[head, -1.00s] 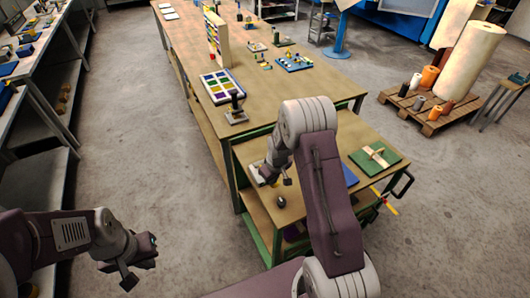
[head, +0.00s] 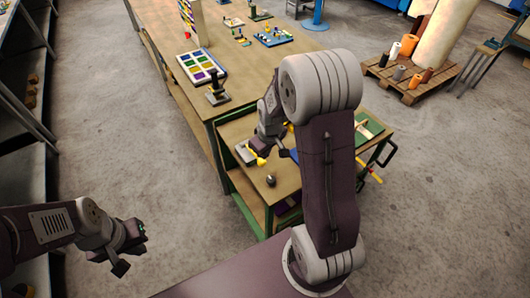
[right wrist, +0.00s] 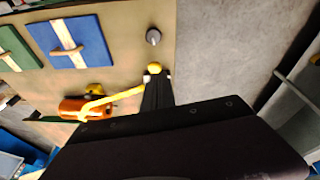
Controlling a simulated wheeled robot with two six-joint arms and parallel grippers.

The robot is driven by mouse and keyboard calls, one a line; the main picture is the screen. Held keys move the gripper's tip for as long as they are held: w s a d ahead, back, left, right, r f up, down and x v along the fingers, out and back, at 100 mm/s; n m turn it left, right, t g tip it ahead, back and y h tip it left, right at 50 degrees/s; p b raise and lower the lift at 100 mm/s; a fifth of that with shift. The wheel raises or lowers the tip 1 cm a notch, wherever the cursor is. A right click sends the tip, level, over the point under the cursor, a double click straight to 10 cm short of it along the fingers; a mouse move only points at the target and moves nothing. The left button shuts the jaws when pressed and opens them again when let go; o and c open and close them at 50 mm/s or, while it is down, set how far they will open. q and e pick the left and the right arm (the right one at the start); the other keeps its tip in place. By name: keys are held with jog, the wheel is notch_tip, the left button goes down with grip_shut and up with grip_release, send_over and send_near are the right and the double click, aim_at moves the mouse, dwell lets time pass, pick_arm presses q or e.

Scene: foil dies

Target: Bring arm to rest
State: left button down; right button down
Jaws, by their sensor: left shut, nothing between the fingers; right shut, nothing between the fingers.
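My right arm bends over the lower green-framed bench (head: 283,194) in the head view. Its gripper (head: 268,143) is above that bench top, partly behind my own arm links. In the right wrist view the right gripper (right wrist: 157,76) is shut and empty, with a yellow-handled tool (right wrist: 112,100) lying beyond it; I cannot tell whether they touch. My left gripper (head: 130,250) is shut and empty, over bare floor at the lower left, apart from the bench.
A small grey knob (head: 270,180) stands near the bench's front edge. A blue board (right wrist: 79,41) and a green board (head: 367,129) lie on the bench. A longer table (head: 182,82) stands behind with several parts. Bare floor lies left of the benches.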

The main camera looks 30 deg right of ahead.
jog(key=shift+s+d, duration=0.1)
jog(key=shift+d, duration=0.05)
jog(key=s+a+f+m+g+b, duration=0.1)
jog(key=s+a+f+m+b, duration=0.2)
jog(key=s, duration=1)
jog(key=a+b, duration=0.2)
jog(key=a, duration=0.2)
jog(key=shift+s+a+f+g+y+b, duration=0.15)
jog(key=shift+s+a+g+y+b, duration=0.1)
jog(key=shift+g+y+b, duration=0.05)
jog(key=shift+s, duration=0.1)
